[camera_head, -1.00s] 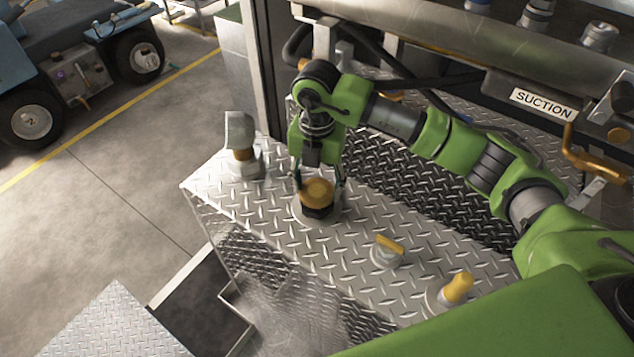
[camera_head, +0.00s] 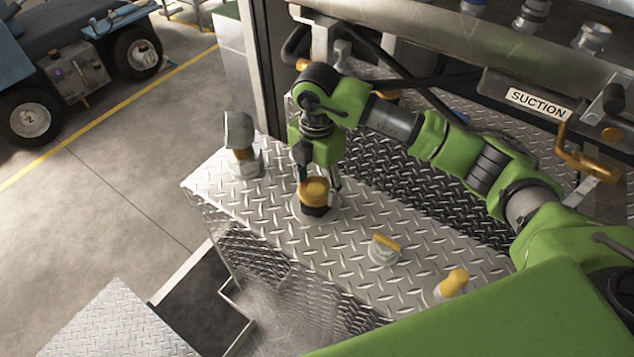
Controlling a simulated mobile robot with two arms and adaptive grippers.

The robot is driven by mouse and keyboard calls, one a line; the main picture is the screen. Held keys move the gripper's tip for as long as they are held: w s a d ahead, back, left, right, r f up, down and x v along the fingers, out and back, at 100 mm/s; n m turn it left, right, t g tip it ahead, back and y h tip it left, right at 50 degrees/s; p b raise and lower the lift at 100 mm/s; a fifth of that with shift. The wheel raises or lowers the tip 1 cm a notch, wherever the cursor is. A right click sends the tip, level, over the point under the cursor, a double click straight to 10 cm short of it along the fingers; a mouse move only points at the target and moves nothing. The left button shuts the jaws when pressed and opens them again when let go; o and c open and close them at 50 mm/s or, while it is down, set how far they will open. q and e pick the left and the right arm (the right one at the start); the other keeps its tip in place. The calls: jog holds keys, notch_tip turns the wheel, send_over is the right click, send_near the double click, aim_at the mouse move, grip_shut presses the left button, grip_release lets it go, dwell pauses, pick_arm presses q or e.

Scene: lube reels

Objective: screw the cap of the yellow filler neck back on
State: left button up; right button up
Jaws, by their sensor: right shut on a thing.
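The yellow cap (camera_head: 314,190) sits on the filler neck (camera_head: 318,208), whose dark band and pale base stand on the diamond-plate deck (camera_head: 270,225). My right gripper (camera_head: 318,183) reaches down from above and is shut on the yellow cap, with a finger on either side. The cap looks roughly level; whether its thread is engaged cannot be seen. My left gripper is not in view.
Two yellow-handled fittings (camera_head: 385,247) (camera_head: 453,283) stand to the right front. Bare deck lies between the fittings.

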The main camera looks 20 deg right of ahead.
jog(key=m+p, duration=0.1)
jog(key=m, duration=0.2)
jog(key=shift+s+r+m+p, duration=0.15)
jog(key=shift+m+p, duration=0.15)
jog(key=shift+p, duration=0.05)
jog(key=shift+m, duration=0.8)
jog(key=shift+s+m+p, duration=0.1)
jog(key=shift+m+p, duration=0.85)
jog(key=shift+m, duration=0.25)
jog(key=shift+m+p, duration=0.5)
jog(key=shift+m, duration=0.6)
jog(key=shift+f+m, duration=0.2)
jog(key=shift+m, duration=0.1)
